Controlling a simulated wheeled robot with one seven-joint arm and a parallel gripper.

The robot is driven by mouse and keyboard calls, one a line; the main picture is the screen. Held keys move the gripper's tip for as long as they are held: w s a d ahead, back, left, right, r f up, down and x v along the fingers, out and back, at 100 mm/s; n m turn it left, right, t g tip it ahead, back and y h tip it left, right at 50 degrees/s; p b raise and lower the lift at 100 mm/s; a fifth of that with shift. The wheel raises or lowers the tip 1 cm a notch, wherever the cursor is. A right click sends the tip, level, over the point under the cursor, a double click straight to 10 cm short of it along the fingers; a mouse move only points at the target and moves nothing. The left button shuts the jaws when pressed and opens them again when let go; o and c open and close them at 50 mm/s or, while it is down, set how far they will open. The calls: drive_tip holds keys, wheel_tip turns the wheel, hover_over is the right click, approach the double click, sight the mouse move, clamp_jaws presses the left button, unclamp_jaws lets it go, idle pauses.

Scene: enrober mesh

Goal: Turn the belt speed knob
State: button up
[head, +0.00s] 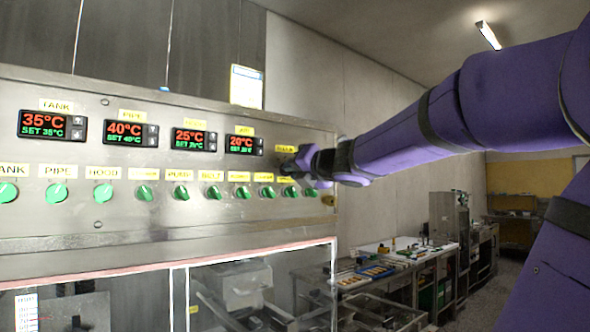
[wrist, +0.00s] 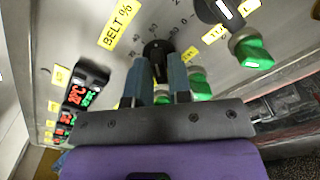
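The belt speed knob (wrist: 156,48) is black and round, beside a yellow "BELT %" label (wrist: 120,24) and a numbered dial scale in the wrist view. My gripper (wrist: 160,62) has its two blue-grey fingers at the knob, one on each side, with a narrow gap filled by the knob's dark grip. It looks shut on the knob. In the head view my gripper (head: 298,168) is at the right end of the steel control panel (head: 225,215), where it hides the knob. The knob's exact setting is hard to read.
Green knobs (wrist: 252,51) sit close to the fingers in the wrist view, and a row of green selectors (head: 103,193) runs along the panel. Temperature displays (head: 130,132) are above them. A cluttered bench (head: 395,262) stands at the back right.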

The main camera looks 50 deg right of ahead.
drive_tip(key=shift+o, duration=1.3)
drive_tip(key=v, duration=1)
drive_tip(key=shift+s, duration=0.4)
drive_tip(key=w+a+f+n+g+y, duration=0.25)
drive_tip(key=a+f+n, duration=0.45)
drive_tip(key=n, duration=0.5)
drive_tip(key=w+a+f+n+g+y, duration=0.2)
drive_tip(key=a+f+n+g+y, duration=0.3)
drive_tip(key=a+n, duration=0.6)
drive_tip(key=s+a+f+n+g+h, duration=0.1)
drive_tip(key=s+a+f+n+g, duration=0.1)
drive_tip(key=f+n, duration=0.5)
drive_tip(key=s+a+f+n+g+h, duration=0.2)
drive_tip(key=f+n, duration=0.4)
drive_tip(key=n, duration=1)
drive_tip(key=shift+s+a+f+n+g, duration=0.4)
drive_tip(key=shift+s+a, duration=0.35)
drive_tip(key=shift+a, duration=0.4)
